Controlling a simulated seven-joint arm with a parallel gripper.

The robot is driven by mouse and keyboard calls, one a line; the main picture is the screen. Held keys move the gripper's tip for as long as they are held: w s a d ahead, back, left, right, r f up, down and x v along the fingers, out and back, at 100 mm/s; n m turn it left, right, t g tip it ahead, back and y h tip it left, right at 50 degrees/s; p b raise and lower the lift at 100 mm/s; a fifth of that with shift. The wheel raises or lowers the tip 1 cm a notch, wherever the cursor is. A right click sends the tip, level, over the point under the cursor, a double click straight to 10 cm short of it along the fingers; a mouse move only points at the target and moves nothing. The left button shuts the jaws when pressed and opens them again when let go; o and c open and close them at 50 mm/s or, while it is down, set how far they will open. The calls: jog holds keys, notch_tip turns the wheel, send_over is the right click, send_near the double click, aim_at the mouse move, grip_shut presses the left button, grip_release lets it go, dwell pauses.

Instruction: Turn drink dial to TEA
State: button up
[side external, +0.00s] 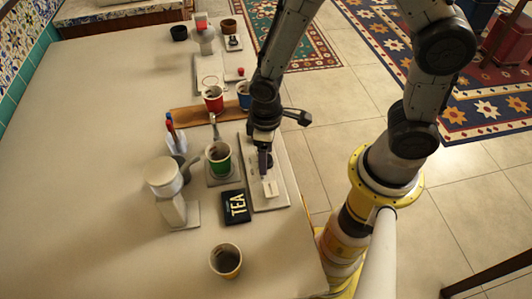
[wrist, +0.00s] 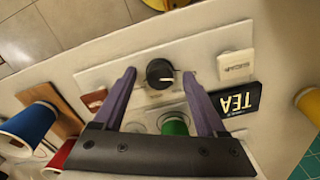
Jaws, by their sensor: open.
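The drink dial (wrist: 158,72) is a round black knob on a long white panel (wrist: 100,75); the panel also shows in the side view (side external: 271,205). The dial's white mark points right in the wrist view, toward the side with the black TEA box (wrist: 238,99). That box lies flat beside the panel in the side view (side external: 235,206). My gripper (wrist: 158,76) is open, with its purple fingers on either side of the dial and gaps between. In the side view my gripper (side external: 264,172) is low over the panel and hides the dial.
A white block with dark lettering (side external: 270,189) sits at the panel's near end. A green cup (side external: 218,160) stands close left of the panel. A red cup (side external: 213,100), a yellow cup (side external: 226,261) and a white device (side external: 165,190) stand nearby. The table's left side is clear.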

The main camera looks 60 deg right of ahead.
grip_shut()
jog(key=shift+m, duration=0.3)
jog(key=m, duration=0.9)
dwell(0.4)
jog(key=shift+m, duration=0.3)
grip_release()
dwell(0.3)
